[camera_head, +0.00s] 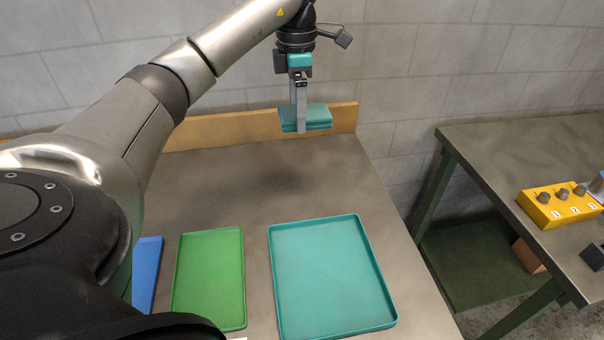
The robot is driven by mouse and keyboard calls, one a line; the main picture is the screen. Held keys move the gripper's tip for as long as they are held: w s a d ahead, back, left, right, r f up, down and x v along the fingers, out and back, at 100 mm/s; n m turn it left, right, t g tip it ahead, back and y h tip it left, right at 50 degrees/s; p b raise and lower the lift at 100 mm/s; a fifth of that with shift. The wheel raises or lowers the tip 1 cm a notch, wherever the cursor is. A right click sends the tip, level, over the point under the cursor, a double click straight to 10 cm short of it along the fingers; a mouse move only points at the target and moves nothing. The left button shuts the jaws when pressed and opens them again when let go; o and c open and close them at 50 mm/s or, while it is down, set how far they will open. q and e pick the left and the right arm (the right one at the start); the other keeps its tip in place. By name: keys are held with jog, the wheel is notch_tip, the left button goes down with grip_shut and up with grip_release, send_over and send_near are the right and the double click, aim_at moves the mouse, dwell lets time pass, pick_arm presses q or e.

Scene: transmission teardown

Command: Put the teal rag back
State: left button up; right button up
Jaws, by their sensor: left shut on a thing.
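The teal rag (317,117) is a flat folded pad. My left gripper (301,122) is shut on it and holds it up near the back of the table, in front of the wooden back strip. A teal tray (330,283) lies on the table below and nearer, and its floor is empty. The rag is above and behind this tray, apart from it. My right gripper is not in view.
A green tray (209,279) and a partly hidden blue tray (147,273) lie left of the teal tray. A second table (520,160) at the right bears a yellow block with knobs (560,205). A gap separates the tables.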

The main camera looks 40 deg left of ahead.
pick_arm(q)
jog(key=b, duration=0.3)
send_over(298, 191)
notch_tip(298, 191, down, 14)
jog(key=shift+f, duration=0.1)
notch_tip(298, 191, down, 4)
jog(key=shift+f, duration=0.6)
jog(key=shift+f+b, duration=0.1)
jog(key=shift+b, duration=0.2)
jog(key=o, duration=1)
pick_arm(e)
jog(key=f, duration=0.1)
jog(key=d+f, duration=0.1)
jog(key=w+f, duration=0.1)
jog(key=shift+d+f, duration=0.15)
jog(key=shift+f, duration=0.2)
